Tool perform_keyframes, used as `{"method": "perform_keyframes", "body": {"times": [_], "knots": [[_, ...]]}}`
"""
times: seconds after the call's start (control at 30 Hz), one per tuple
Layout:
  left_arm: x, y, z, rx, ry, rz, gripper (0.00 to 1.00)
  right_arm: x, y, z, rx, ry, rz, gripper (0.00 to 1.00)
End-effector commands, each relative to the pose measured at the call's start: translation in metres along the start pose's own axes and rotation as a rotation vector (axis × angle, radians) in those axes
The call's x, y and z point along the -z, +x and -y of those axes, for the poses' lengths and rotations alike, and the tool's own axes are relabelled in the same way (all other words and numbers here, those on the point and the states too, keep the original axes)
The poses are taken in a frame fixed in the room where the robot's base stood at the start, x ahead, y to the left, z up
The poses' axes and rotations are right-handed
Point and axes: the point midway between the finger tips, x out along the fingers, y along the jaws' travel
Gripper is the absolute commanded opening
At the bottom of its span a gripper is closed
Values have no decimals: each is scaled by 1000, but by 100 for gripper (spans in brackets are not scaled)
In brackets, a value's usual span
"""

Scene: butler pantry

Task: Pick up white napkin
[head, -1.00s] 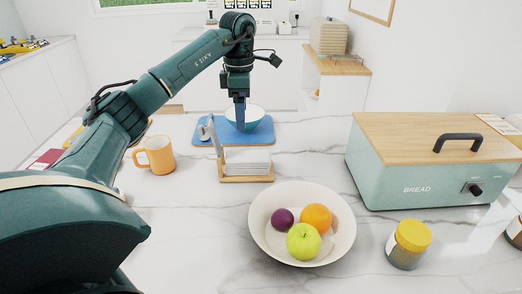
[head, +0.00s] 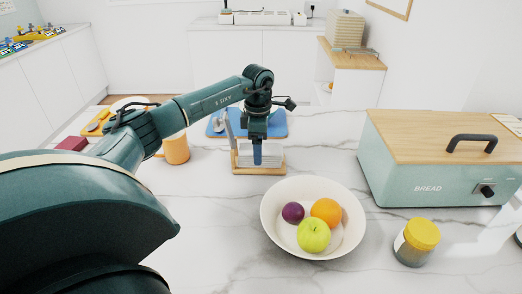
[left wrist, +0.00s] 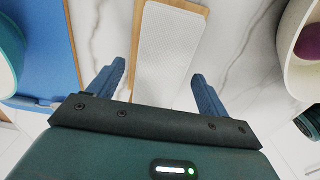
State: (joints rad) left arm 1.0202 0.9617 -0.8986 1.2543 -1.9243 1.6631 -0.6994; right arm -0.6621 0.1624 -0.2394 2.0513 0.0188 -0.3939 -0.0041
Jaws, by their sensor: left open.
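White napkins (head: 272,161) stand in a wooden holder (head: 240,170) on the marble counter, behind the fruit bowl; I cannot tell single napkins apart. In the left wrist view the white napkin (left wrist: 168,55) lies between my fingers, with the wooden holder (left wrist: 140,40) along its edge. My left gripper (head: 257,162) points down over the holder and hides part of the napkins. In the left wrist view my left gripper (left wrist: 154,90) is open, one finger on each side of the napkin, with visible gaps. My right gripper is not in view.
A white bowl (head: 275,232) with fruit stands in front of the holder. A green bread box (head: 420,175) and yellow-lidded jar (head: 417,243) are at right. An orange mug (head: 176,150) is left, and a blue mat (head: 276,127) lies behind.

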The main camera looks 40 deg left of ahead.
Motion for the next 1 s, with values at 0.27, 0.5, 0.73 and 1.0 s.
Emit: {"method": "perform_keyframes", "body": {"times": [0.27, 0.5, 0.73, 1.0], "knots": [[0, 1, 0, -1, 0, 0, 73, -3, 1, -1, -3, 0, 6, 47], [0, 0, 0, -1, 0, 0, 54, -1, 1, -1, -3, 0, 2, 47], [0, 0, 0, -1, 0, 0, 35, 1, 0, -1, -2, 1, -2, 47], [0, 0, 0, -1, 0, 0, 30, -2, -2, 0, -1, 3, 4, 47]]}}
